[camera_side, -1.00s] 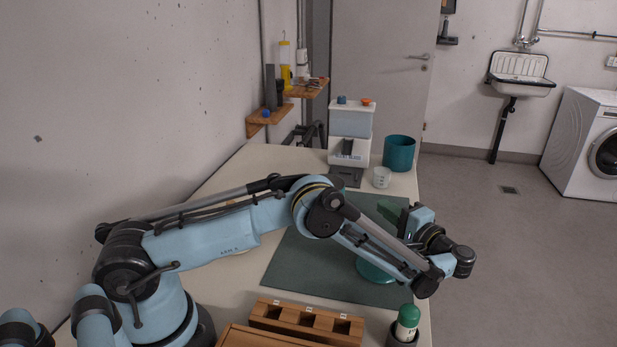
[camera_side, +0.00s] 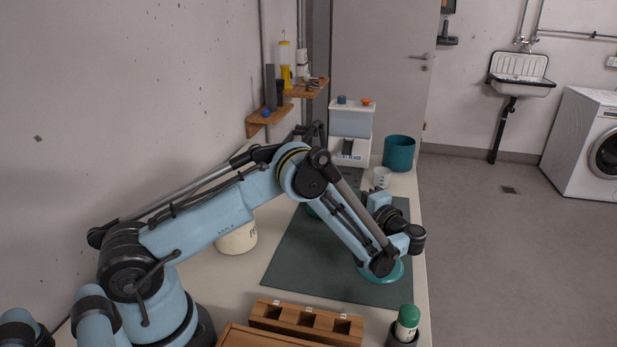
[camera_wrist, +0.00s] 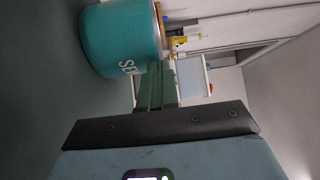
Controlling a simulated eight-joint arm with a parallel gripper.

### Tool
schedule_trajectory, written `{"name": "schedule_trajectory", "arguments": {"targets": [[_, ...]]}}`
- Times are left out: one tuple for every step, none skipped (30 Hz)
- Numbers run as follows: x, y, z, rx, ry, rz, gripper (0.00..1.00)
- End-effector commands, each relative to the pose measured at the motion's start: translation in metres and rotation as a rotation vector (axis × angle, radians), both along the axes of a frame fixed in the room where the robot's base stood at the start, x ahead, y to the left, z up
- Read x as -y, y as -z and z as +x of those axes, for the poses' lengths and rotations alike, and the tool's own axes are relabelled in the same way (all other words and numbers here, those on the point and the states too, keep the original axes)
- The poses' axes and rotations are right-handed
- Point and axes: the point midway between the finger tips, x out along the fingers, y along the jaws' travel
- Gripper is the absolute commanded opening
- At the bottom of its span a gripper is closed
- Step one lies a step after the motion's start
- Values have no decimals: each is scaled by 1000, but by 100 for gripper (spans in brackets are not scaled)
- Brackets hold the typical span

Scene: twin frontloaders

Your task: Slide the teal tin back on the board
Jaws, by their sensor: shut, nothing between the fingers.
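The teal tin (camera_wrist: 122,40) shows large at the upper left of the wrist view, turned sideways in that picture, with white letters on its side. In the side view my arm hides the fingers. The dark green board (camera_side: 300,262) lies on the table.
A teal round piece (camera_side: 396,273) sits at the board's right edge, partly behind my wrist. A cream tin (camera_side: 238,238) stands left of the board. A teal bin (camera_side: 399,153), a white cup (camera_side: 382,177) and a white dispenser (camera_side: 351,135) stand behind. A wooden rack (camera_side: 305,322) is in front.

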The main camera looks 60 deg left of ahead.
Motion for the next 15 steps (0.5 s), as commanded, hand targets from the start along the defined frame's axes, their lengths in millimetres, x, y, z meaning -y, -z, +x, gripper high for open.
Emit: {"name": "schedule_trajectory", "arguments": {"targets": [[0,0,0,0,0,0,0],[0,0,0,0,0,0,0],[-1,0,-1,0,-1,0,0],[-3,0,-2,0,-1,0,0],[-5,0,-5,0,-2,0,0],[-10,0,-9,0,-3,0,0],[-14,0,-13,0,-4,0,0],[-18,0,-17,0,-4,0,0],[-24,0,-24,0,-4,0,0],[-30,0,-29,0,-5,0,0],[-35,0,-35,0,-5,0,0],[-42,0,-42,0,-5,0,0],[-47,0,-47,0,-5,0,0],[-52,0,-52,0,-5,0,0],[-58,0,-58,0,-5,0,0]]}}
